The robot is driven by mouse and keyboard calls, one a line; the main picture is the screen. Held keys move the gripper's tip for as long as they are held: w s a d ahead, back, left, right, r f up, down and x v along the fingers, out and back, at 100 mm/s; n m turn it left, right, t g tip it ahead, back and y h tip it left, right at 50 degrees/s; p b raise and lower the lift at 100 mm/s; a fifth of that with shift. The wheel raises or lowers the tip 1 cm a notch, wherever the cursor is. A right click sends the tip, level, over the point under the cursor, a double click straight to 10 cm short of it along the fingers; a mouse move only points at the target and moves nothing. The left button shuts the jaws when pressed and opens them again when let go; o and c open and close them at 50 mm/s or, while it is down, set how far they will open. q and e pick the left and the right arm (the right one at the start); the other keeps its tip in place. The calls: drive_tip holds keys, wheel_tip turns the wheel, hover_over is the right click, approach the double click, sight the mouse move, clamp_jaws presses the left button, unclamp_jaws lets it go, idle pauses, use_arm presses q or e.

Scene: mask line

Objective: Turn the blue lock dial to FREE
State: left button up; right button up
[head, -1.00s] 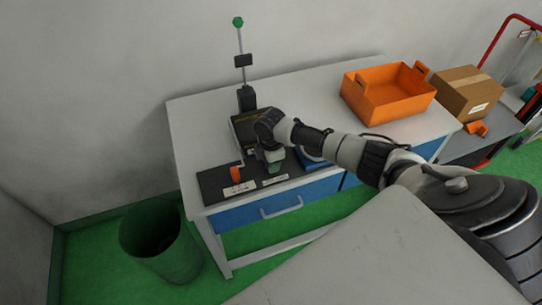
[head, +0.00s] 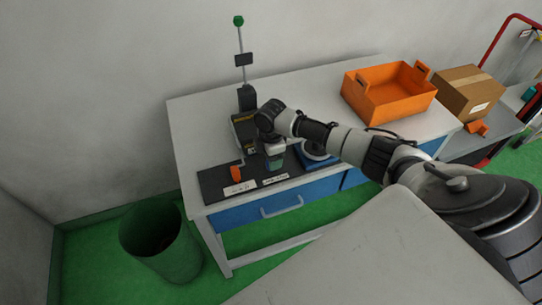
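My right arm reaches in from the right over the table, and its gripper (head: 275,163) points down above the dark mat at the front left. Its fingers are small and dark here, so I cannot tell whether they are open or shut, or whether they touch anything. A blue base with a round grey top (head: 318,154) stands just right of the gripper, partly hidden by my forearm. I cannot make out a dial mark or the word FREE on it. My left gripper is not in view.
The dark mat (head: 212,184) carries an orange piece (head: 236,173) and white labels (head: 240,187). A black machine (head: 243,131) and a green-tipped pole (head: 240,45) stand behind. An orange crate (head: 388,108) and cardboard box (head: 468,92) are right. A green bin (head: 160,245) stands on the floor.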

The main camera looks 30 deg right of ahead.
wheel_tip(320, 180, up, 8)
drive_tip(key=shift+b, duration=0.45)
